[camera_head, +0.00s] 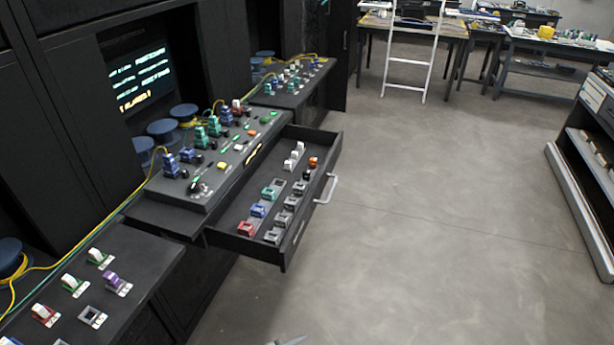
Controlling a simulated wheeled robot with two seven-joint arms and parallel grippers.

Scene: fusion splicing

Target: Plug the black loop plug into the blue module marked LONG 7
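Several blue modules stand on the sloped black console: one at its near left (171,164), one beside it (187,155) and one farther back (225,116). Another blue piece (258,210) lies in the open drawer. The markings are too small to read, so I cannot tell which is LONG 7. A small dark piece (197,186) sits at the console's near edge; I cannot tell whether it is the black loop plug. Neither gripper shows clearly. Only a small grey tip peeks in at the bottom edge, and I cannot tell what it is.
The black drawer (329,143) stands pulled out over the aisle, holding red, green, grey and white pieces. A lower left bench (146,262) carries more coloured modules. A white ladder (409,62) stands far back, and shelves (590,150) at the right. The grey floor between is clear.

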